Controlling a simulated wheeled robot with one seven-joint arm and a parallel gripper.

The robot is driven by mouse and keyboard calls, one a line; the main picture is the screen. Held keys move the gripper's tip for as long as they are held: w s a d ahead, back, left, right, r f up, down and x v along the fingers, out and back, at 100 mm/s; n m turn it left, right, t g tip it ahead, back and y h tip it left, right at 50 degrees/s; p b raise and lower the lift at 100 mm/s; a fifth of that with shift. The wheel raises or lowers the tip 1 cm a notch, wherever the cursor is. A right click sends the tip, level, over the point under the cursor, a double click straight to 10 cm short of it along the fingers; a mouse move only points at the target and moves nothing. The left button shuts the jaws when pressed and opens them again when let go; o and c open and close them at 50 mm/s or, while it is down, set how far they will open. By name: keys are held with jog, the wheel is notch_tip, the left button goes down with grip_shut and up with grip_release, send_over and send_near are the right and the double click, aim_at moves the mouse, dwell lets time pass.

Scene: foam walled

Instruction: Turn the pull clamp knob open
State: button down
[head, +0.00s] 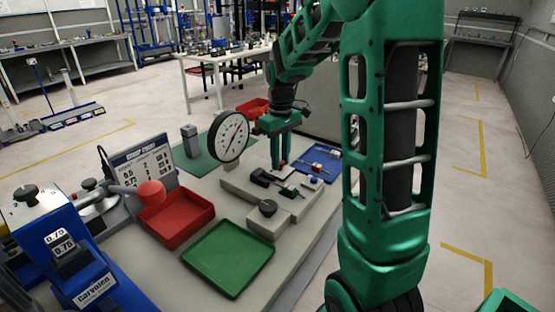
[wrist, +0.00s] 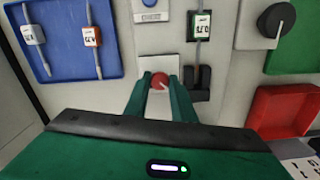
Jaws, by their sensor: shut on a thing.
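A small round red knob (wrist: 160,82) with a pale line on it sits between the fingertips of my gripper (wrist: 160,84) in the wrist view. My gripper is shut on it from above. In the head view my gripper (head: 281,160) reaches down over the far part of the grey fixture plate (head: 237,183), and a bit of red shows at its fingertips. A black knob (wrist: 277,20) with a white pointer line sits on a grey block in the wrist view; it also shows in the head view (head: 268,208). The pictures carry no label naming the pull clamp knob.
A round dial gauge (head: 229,138) stands close left of my gripper. Black fixture parts (wrist: 197,82) lie beside the red knob. A blue tray (head: 322,163) with tagged parts, a red tray (head: 178,222) and a green tray (head: 229,258) surround the fixture.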

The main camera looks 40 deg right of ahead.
jog(key=c, duration=1.5)
grip_release()
jog(key=shift+w+r, duration=0.1)
jog(key=shift+w, duration=0.05)
notch_tip(320, 180, up, 11)
jog(key=shift+f, duration=0.2)
jog(key=s+a+f+m, duration=0.1)
jog(key=s+f+m, duration=0.1)
jog(key=s, duration=0.7)
jog(key=s+a+f+m, duration=0.1)
jog(key=s+f+m, duration=0.2)
jog(key=s, duration=0.7)
jog(key=s+a+f+m, duration=0.1)
jog(key=s+f+m, duration=0.2)
jog(key=s, duration=0.6)
jog(key=shift+s+f, duration=0.4)
jog(key=shift+f, duration=0.05)
